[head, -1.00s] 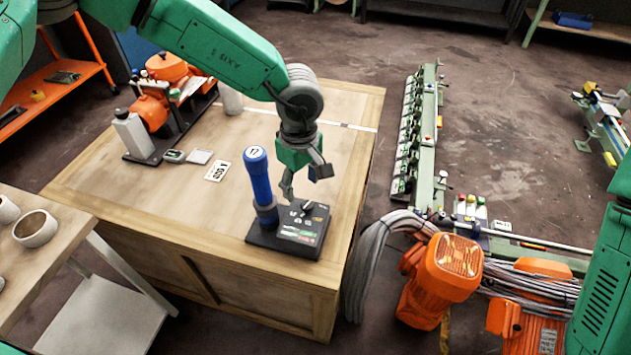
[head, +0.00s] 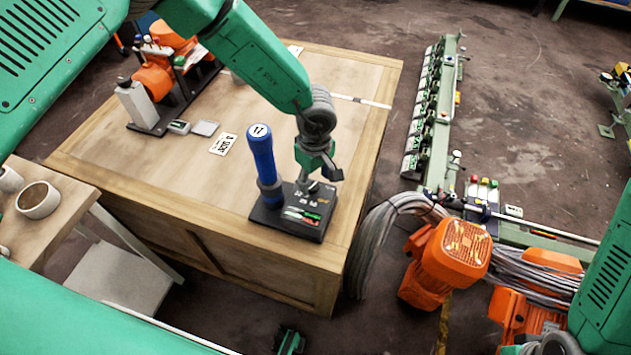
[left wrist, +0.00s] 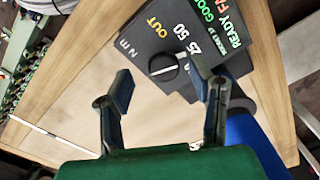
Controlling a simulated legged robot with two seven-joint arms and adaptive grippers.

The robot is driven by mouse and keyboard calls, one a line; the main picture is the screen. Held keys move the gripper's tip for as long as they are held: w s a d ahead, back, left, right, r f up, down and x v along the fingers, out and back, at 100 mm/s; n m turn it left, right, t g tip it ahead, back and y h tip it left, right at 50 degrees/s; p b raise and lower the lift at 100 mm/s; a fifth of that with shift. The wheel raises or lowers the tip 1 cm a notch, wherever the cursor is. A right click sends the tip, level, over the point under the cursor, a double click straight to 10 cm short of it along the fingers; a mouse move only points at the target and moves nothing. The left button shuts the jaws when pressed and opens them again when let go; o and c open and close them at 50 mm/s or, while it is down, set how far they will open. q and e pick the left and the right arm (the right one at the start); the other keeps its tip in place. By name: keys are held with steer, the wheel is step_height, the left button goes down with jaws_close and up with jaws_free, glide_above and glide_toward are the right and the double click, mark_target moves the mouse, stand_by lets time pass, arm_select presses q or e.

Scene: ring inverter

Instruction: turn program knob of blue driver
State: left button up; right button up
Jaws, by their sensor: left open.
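The blue driver (head: 262,155) stands upright on the left part of a black base (head: 270,222) at the near right corner of the wooden bench. Its program knob (left wrist: 164,67), a dark round dial with a light pointer line, shows in the left wrist view among printed numbers and the yellow word OUT. My left gripper (head: 321,178) is just above the right part of the base, beside the driver. In the left wrist view my left gripper (left wrist: 160,84) is open, with the knob between and just beyond its fingertips, nearer the right finger. My right gripper is not in view.
An orange machine with a white bottle (head: 135,103) stands at the bench's back left. A printed card (head: 223,144) lies left of the driver. A cable bundle (head: 375,235) and orange motor (head: 447,262) are beyond the bench's right edge.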

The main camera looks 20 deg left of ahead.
arm_select(q)
steer(key=shift+a+f, duration=0.25)
steer(key=shift+f, duration=0.55)
steer(key=shift+a+f, duration=0.1)
steer(key=shift+f, duration=0.1)
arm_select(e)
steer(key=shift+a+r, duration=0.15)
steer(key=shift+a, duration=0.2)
arm_select(q)
steer(key=shift+d, duration=0.2)
jaws_close()
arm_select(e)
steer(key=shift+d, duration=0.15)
